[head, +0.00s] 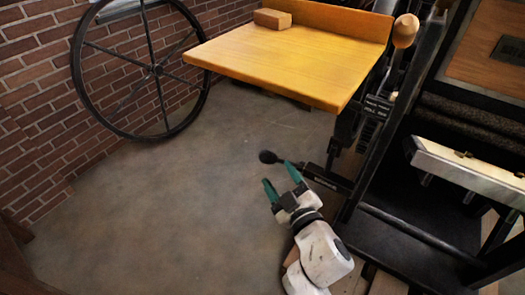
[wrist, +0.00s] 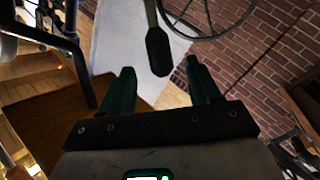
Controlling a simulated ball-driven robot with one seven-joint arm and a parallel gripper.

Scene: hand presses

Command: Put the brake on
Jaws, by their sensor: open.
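A black lever (head: 327,180) with a dark rounded grip (head: 268,157) sticks out to the left from the press, low beside the yellow wooden board. Its small label is too blurred to read, so I cannot confirm that it is the brake. My gripper (head: 281,181) is open and empty, with green fingers just below and in front of the lever. In the wrist view the lever's grip (wrist: 158,52) appears between the two fingertips of my gripper (wrist: 160,70). It looks free of both fingers; how deep it lies between them is hard to tell.
A yellow wooden board (head: 290,62) with a small wood block (head: 272,19) stands above the lever. The black press frame (head: 375,150) is close on the right. A large spoked wheel (head: 150,70) stands by the brick wall. The floor at left is clear.

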